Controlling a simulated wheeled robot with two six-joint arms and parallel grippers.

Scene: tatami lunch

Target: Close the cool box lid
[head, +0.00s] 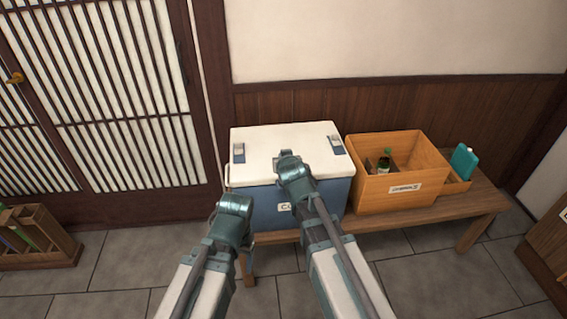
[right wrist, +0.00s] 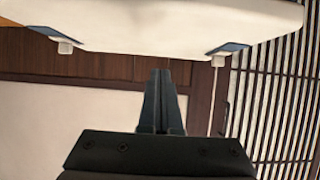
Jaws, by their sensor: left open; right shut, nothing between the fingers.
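The cool box (head: 266,207) has a blue body and stands on the bench in the head view. Its white lid (head: 270,143) lies over the top with two blue-and-white latches, and I see no gap under it from here.
An orange wooden crate (head: 430,159) with a green bottle (head: 384,160) stands right of the cool box. A teal bottle (head: 464,160) stands beyond it. The wooden bench (head: 484,205) backs onto a panelled wall. A wooden rack (head: 52,238) is at left. Grey floor is clear in front.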

